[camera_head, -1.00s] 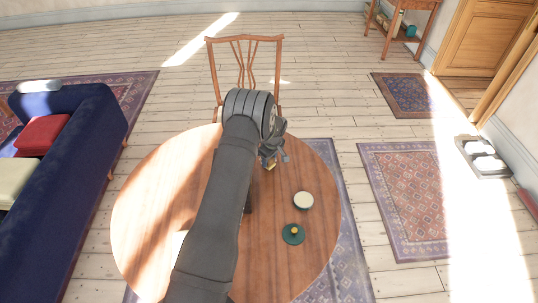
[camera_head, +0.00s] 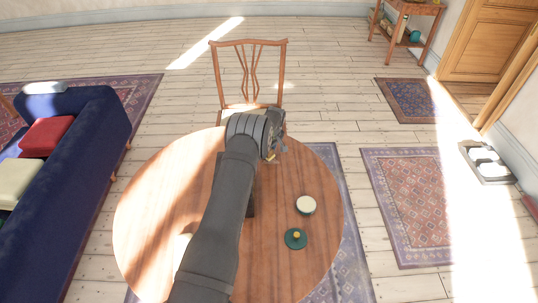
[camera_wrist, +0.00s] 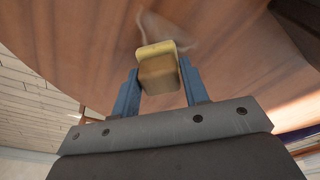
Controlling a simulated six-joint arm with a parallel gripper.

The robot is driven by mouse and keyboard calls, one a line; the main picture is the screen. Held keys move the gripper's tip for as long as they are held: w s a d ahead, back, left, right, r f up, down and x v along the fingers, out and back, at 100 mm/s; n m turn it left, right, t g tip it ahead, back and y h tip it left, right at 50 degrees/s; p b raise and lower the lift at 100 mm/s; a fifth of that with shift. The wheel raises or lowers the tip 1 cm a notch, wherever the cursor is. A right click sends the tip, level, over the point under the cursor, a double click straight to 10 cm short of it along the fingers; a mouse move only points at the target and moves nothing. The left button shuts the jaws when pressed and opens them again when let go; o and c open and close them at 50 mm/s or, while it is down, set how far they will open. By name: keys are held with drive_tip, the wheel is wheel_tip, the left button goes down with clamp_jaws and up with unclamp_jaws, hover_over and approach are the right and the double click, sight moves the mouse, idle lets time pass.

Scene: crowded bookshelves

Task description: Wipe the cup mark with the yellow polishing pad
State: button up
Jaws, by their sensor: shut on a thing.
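My gripper (camera_wrist: 160,88) is shut on the yellow polishing pad (camera_wrist: 157,50), which has a yellow rim and a brown block-like body. The pad is at or very near the wooden table top; I cannot tell whether it touches. A faint pale curved mark (camera_wrist: 148,22), which looks like the cup mark, shows on the wood around the pad's far side, partly hidden by it. In the head view my gripper (camera_head: 274,150) is over the table's far edge area, mostly hidden by my arm, with a small bit of yellow below it.
On the round table (camera_head: 160,210), a green lidded thing with a yellow knob (camera_head: 295,238) and a pale-topped round thing (camera_head: 305,204) stand to the right. A wooden chair (camera_head: 248,75) stands at the far edge. A blue sofa (camera_head: 75,170) is at the left.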

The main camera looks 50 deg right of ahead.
drive_tip(key=shift+w+d, duration=0.25)
drive_tip(key=shift+s+a, duration=2.85)
wheel_tip(320, 180, up, 8)
drive_tip(key=shift+r, duration=0.1)
